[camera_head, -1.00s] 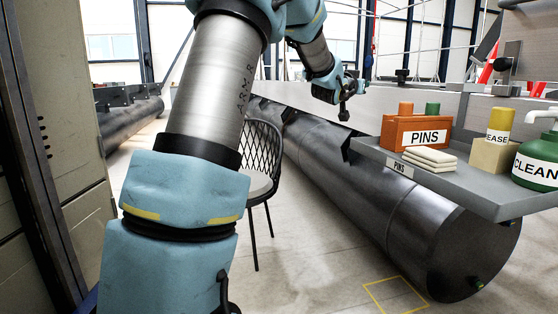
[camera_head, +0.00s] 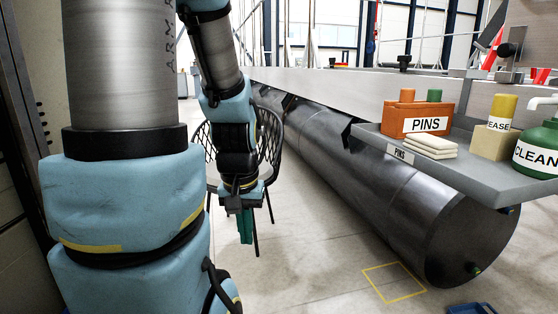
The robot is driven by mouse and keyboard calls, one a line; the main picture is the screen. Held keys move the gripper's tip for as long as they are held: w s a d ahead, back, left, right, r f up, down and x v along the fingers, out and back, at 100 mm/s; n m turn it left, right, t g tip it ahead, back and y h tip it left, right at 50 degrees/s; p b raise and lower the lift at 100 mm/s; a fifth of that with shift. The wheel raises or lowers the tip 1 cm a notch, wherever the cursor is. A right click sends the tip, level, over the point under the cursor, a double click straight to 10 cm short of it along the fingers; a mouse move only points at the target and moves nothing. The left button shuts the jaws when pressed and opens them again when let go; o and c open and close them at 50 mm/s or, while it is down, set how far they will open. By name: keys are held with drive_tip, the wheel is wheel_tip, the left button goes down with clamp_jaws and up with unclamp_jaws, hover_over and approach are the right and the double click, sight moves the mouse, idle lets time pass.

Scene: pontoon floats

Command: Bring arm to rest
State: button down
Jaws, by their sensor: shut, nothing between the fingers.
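My arm, in blue padded covers with bare grey metal tubes, fills the left of the head view. Its forearm hangs down in the middle left, bent at the joints. My gripper (camera_head: 245,238) points down at its end, with narrow teal fingers close together and nothing seen between them. It is in front of the dark chair and to the left of the black pontoon float (camera_head: 345,175), apart from the float in the picture.
A black mesh chair (camera_head: 270,135) stands behind my gripper. A grey shelf (camera_head: 465,178) at right holds an orange PINS box (camera_head: 405,122), folded cloths (camera_head: 432,146), a yellow-topped grease container (camera_head: 500,112) and a green CLEAN bottle (camera_head: 540,150). A yellow floor square (camera_head: 393,283) is in front.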

wheel_tip(320, 180, up, 18)
drive_tip(key=p, duration=1.6)
drive_tip(key=shift+w+r, duration=0.15)
drive_tip(key=shift+w, duration=0.25)
